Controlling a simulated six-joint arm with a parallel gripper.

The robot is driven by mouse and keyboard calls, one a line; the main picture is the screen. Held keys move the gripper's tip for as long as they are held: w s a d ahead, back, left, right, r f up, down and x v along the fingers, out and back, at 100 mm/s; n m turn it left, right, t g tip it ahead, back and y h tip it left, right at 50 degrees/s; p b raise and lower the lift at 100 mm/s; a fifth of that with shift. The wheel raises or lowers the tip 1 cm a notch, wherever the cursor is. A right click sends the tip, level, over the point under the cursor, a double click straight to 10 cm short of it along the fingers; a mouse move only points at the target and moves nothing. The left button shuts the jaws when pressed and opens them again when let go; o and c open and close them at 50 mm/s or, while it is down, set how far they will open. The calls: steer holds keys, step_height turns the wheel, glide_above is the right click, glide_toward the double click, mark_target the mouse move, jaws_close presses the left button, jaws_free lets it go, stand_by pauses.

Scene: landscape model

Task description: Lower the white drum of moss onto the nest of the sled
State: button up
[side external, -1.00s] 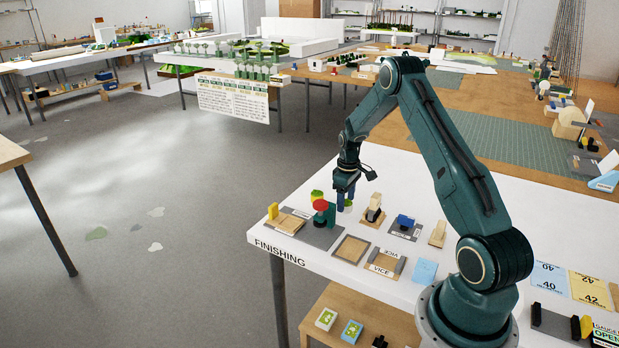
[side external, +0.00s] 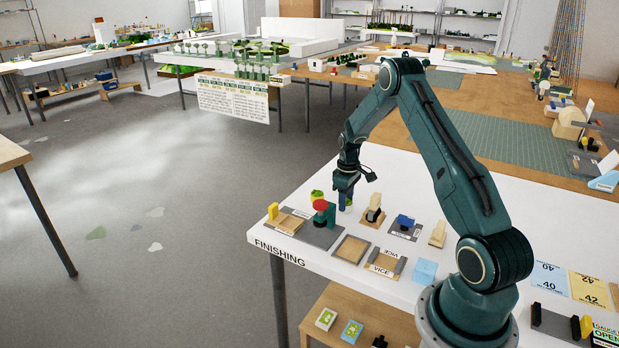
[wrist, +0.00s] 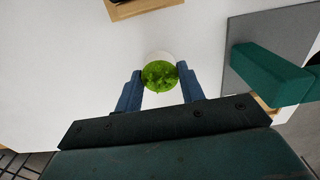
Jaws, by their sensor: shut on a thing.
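The white drum of moss (wrist: 160,72) shows in the wrist view as a pale round rim with bright green moss on top. My gripper (wrist: 160,76) is shut on it, with one blue finger at each side. In the side view my gripper (side external: 345,202) is low over the white table, and the fingers mostly hide the drum. I cannot tell whether the drum touches the table. A wooden piece with a yellow end (side external: 287,222), which may be the sled, lies at the table's left corner. Its nest is too small to make out.
A dark green stand with a red top (side external: 321,208) is close to the left of my gripper, on a grey plate (side external: 318,238). A lime-green item (side external: 316,195) stands behind it. A wooden tray (side external: 351,250), a vice (side external: 384,264) and small blocks lie nearby.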

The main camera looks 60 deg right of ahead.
steer(key=shift+r, duration=2.65)
steer(key=w+a, duration=0.3)
steer(key=a, duration=0.2)
steer(key=w+a, duration=0.4)
steer(key=a, duration=0.1)
steer(key=w+a, duration=0.3)
steer(key=a, duration=0.3)
steer(key=shift+w+a+r, duration=0.1)
steer(key=shift+w+r, duration=0.1)
steer(key=shift+r, duration=0.2)
steer(key=shift+f, duration=0.2)
steer(key=shift+f, duration=2.1)
steer(key=shift+f, duration=0.1)
steer(key=o, duration=0.8)
